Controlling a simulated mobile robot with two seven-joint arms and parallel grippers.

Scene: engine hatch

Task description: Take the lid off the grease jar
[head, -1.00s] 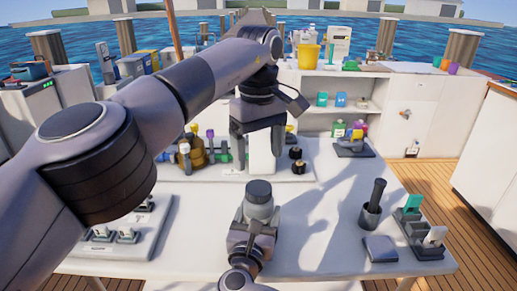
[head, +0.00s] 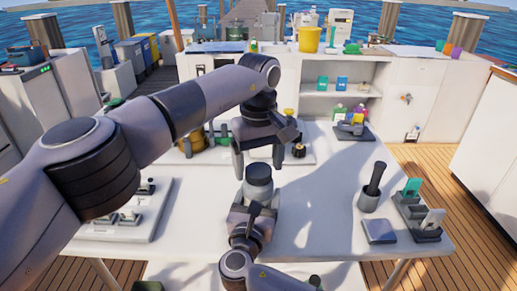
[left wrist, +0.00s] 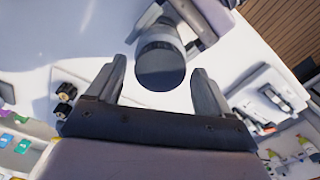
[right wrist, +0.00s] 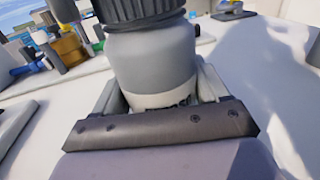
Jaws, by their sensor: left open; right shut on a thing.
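The grease jar (head: 258,193) is a grey jar standing upright near the middle of the white table, with a dark ribbed lid (head: 258,174) on top. My right gripper (right wrist: 155,97) is shut on the jar's body from the near side; the lid (right wrist: 140,10) is above its fingers in the right wrist view. My left gripper (head: 258,166) is open above the jar, its fingers pointing down on either side of the lid. In the left wrist view the round lid (left wrist: 161,66) lies between the open fingers with gaps visible, and no contact shows.
A dark-handled tool stands in a grey pot (head: 369,201) on the right, beside a flat grey block (head: 379,231) and a rack (head: 419,222) with coloured pieces. A light tray (head: 120,225) is at left. Small black-capped items (left wrist: 65,92) stand behind the jar.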

